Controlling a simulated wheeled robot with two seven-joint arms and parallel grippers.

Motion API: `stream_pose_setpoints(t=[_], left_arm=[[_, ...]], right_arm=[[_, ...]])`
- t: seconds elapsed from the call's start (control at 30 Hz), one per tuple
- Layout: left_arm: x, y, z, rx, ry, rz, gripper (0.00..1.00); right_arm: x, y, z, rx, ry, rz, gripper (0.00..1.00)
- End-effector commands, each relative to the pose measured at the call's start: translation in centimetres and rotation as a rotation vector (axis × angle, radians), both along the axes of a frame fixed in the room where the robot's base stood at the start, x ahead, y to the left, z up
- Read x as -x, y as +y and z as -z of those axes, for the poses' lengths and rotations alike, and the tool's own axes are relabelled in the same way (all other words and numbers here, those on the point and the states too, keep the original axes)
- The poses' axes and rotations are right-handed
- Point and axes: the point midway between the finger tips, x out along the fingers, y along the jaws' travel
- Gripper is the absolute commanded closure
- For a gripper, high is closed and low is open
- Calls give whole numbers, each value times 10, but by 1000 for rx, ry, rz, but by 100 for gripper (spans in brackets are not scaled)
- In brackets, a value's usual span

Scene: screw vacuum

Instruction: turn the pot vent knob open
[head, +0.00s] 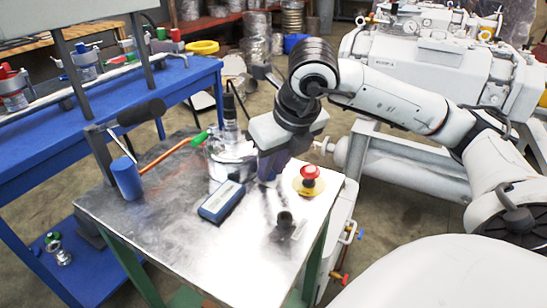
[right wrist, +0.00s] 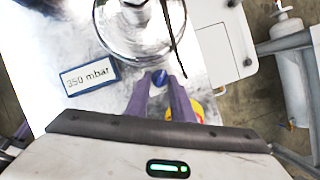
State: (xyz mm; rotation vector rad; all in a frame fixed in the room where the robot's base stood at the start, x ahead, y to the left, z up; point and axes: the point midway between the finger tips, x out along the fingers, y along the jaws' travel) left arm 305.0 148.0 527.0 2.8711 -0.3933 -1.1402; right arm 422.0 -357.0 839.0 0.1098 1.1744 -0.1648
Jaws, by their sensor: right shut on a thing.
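The pot (head: 230,160) is a clear and metallic round vessel near the back of the metal-topped table; it also shows at the top of the right wrist view (right wrist: 140,38). A small blue vent knob (right wrist: 160,78) sits at its near side in that view. My right gripper (right wrist: 161,84) has its purple fingers shut on this knob, one on each side. In the head view the right gripper (head: 268,176) points down beside the pot, and its hand and fingers hide the knob. My left gripper is not in view.
A blue gauge (head: 221,201) reads "350 mbar" in the right wrist view (right wrist: 83,79). A red button on a yellow base (head: 309,181) stands close right of my gripper. A dark cylinder (head: 285,219) is nearer the front. The table's front (head: 190,250) is clear.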

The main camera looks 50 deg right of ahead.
Motion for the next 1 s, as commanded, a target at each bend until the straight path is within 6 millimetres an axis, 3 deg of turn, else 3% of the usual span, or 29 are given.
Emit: stream_pose_setpoints(t=[0.4, 0.93, 0.97, 1.0], left_arm=[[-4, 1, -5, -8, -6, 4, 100], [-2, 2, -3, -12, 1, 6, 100], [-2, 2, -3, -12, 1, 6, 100], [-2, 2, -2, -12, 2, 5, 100]], right_arm=[[-1, 2, -1, -1, -2, 175, 100], [-1, 2, -1, 0, -1, 196, 100], [-1, 2, -1, 1, -1, 195, 74], [-1, 2, 0, 1, -1, 195, 67]])
